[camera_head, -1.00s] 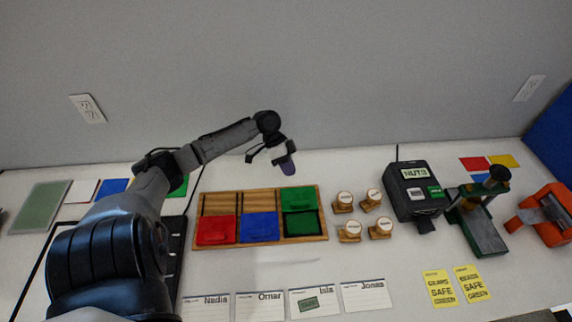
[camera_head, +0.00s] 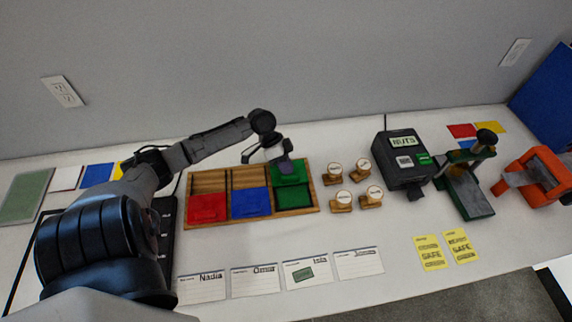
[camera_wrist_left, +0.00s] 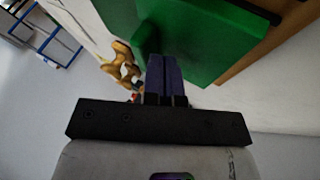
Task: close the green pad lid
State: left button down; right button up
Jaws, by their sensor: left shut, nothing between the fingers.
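The wooden tray (camera_head: 213,182) holds red, blue and green pads side by side. The green lid (camera_head: 292,174) stands open at the back of the right compartment, with the darker green pad (camera_head: 294,196) uncovered in front of it. My left gripper (camera_head: 286,166) is shut and empty, at the top back of the green lid. In the left wrist view the shut purple fingers (camera_wrist_left: 163,76) lie close against the green lid (camera_wrist_left: 215,35), overlapping its edge and a rounded green knob. I cannot tell whether they touch. My right gripper is not in view.
The red lid (camera_head: 208,208) and blue lid (camera_head: 250,202) lie flat. Wooden stamps (camera_head: 342,201) stand just right of the tray, and a dark label device (camera_head: 402,165) stands farther right. Name cards (camera_head: 255,281) lie in front. The table behind the tray is clear.

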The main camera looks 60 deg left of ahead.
aim_at(288, 183)
pick_arm(q)
jog(key=d+p, duration=0.2)
jog(key=p, duration=0.1)
jog(key=s+d+r+p, duration=0.1)
jog(key=shift+s+d, duration=0.1)
jog(key=shift+d, duration=0.15)
jog(key=d+p, duration=0.1)
jog(key=s+d+p, duration=0.1)
jog(key=d, duration=0.1)
jog(key=d+p, duration=0.1)
jog(key=shift+s+d+f, duration=0.15)
jog(key=shift+s+f, duration=0.05)
jog(key=shift+f, duration=0.05)
jog(key=shift+s+d+f+p, duration=0.15)
jog(key=shift+d+p, duration=0.3)
